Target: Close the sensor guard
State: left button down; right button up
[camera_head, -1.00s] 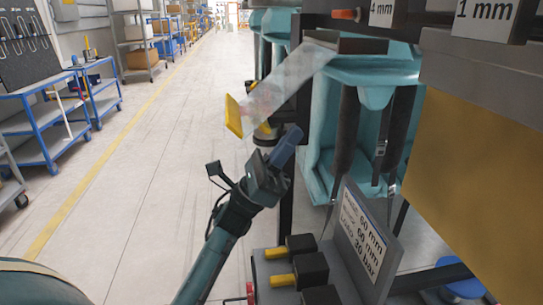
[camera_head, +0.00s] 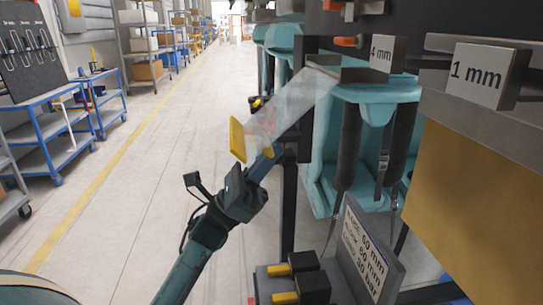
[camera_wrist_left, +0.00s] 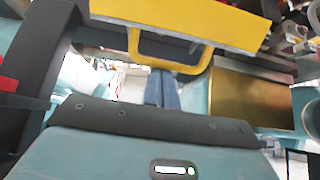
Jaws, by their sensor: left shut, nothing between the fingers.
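The sensor guard is a clear panel (camera_head: 290,106) with a yellow edge strip (camera_head: 237,140). It stands open, slanting down and left from its upper end at the machine. My left gripper (camera_head: 268,154) is shut and empty, with its blue fingers just right of and slightly below the yellow strip, close to the panel's lower end. In the left wrist view the yellow strip (camera_wrist_left: 190,20) crosses the top, with a yellow loop handle (camera_wrist_left: 172,66) below it. The blue fingertips (camera_wrist_left: 162,80) show within the loop's outline; I cannot tell whether they touch. My right gripper is not in view.
The teal machine frame (camera_head: 325,160) and a dark post (camera_head: 289,210) stand right of my left gripper. A sign plate (camera_head: 365,255) and black blocks with yellow pins (camera_head: 305,266) are below. The floor aisle (camera_head: 135,180) at left is clear.

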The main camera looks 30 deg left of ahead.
pick_arm(q)
jog(key=shift+s+a+r+g+y, duration=0.2)
jog(key=shift+a+g+y, duration=0.1)
jog(key=shift+g, duration=0.2)
